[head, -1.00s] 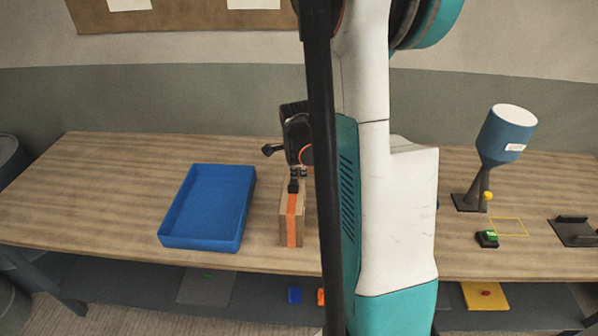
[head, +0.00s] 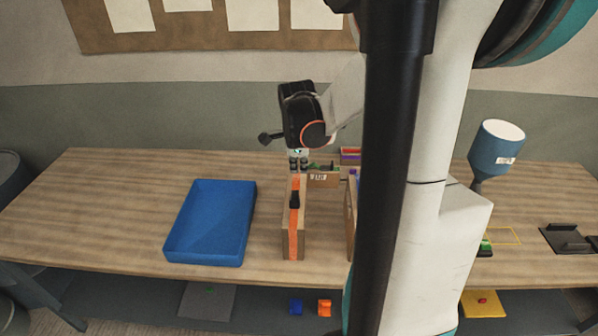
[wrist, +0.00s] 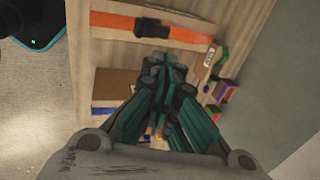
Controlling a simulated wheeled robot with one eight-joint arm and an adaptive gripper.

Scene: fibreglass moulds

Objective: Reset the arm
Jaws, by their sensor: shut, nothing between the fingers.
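My gripper (head: 298,164) is shut and empty. In the head view it points down over the work table (head: 110,205), just behind and above a brown box with an orange strip (head: 295,243). The box has a black handle on top, and the gripper is clear of that handle. In the wrist view the closed fingertips (wrist: 165,72) show between this box (wrist: 110,25) and a second brown box (wrist: 112,85). My arm hides part of the table's right half in the head view.
A blue tray (head: 183,257) stands left of the box. A small labelled bin (head: 322,180) and coloured items stand behind. A blue hopper (head: 495,145) and a black fixture (head: 566,239) are at the right. The table's left end is clear.

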